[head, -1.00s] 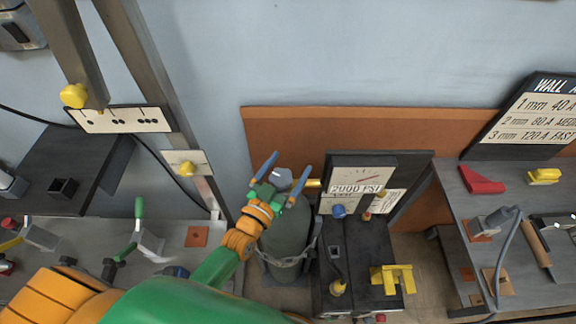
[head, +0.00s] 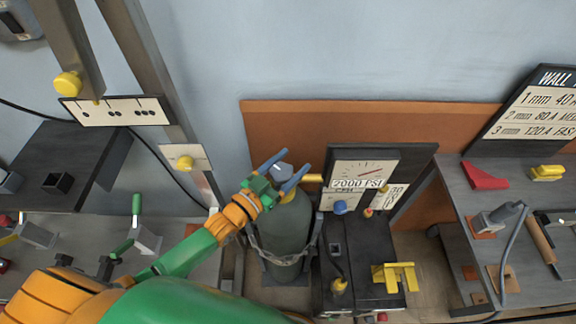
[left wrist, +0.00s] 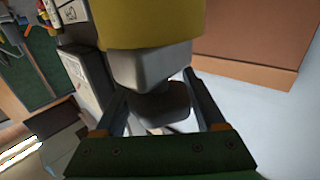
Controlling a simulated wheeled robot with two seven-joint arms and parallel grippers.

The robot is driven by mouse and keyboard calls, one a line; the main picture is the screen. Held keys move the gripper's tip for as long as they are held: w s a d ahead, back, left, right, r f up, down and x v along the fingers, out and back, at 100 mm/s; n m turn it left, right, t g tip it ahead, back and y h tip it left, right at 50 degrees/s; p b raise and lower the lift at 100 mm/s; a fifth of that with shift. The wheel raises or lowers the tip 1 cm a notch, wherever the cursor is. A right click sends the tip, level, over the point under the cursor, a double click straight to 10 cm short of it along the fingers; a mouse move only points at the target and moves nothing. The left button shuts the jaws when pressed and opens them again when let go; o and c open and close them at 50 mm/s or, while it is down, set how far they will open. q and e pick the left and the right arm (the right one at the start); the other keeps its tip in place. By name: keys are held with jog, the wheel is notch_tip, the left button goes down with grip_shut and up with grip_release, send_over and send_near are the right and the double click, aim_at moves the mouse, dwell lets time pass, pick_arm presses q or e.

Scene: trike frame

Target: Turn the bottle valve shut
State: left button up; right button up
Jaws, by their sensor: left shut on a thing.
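The grey bottle valve (head: 283,171) sits on top of the dark green gas bottle (head: 286,225), which stands upright. My left gripper (head: 293,161) reaches in from the left and is shut on the valve, its two blue fingers on either side of it. In the left wrist view, the grey valve block (left wrist: 158,105) lies between the two fingers (left wrist: 160,90), with a large yellow part (left wrist: 150,22) beyond it. My right gripper is in neither view.
A pressure gauge board (head: 363,171) and a black box (head: 365,262) stand right of the bottle. A grey bench (head: 510,205) is at right and another workbench with green-handled clamps at left. An orange panel (head: 400,118) is behind.

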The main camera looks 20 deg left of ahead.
pick_arm(q)
jog(key=m+g+h+b, duration=0.3)
jog(key=h+b, duration=0.1)
jog(key=d+m+g+h+b, duration=0.1)
jog(key=m+g+h+b, duration=0.1)
jog(key=b, duration=0.1)
jog(key=shift+s+f+m+g+h, duration=0.3)
jog(key=shift+s+f+h, duration=0.05)
jog(key=shift+s+h, duration=0.05)
jog(key=shift+s+d+r+m+g+h+b, duration=0.1)
jog(key=shift+s+m+g+h+b, duration=0.05)
jog(key=shift+m+g+h+b, duration=0.65)
jog(key=shift+s+d+r+m+g+h+b, duration=0.15)
jog(key=shift+m+g+h+b, duration=0.2)
jog(key=shift+g, duration=0.3)
jog(key=shift+s+f+m+g+h+b, duration=0.1)
jog(key=shift+m+g+b, duration=0.1)
jog(key=shift+m+g, duration=0.4)
jog(key=shift+s+d+r+m+g+h+b, duration=0.15)
jog(key=shift+m+g+b, duration=0.1)
jog(key=shift+g, duration=0.5)
jog(key=shift+a+g, duration=0.1)
jog(key=shift+g, duration=0.2)
jog(key=o, duration=1.3)
jog(key=shift+o, duration=0.2)
jog(key=shift+r, duration=0.1)
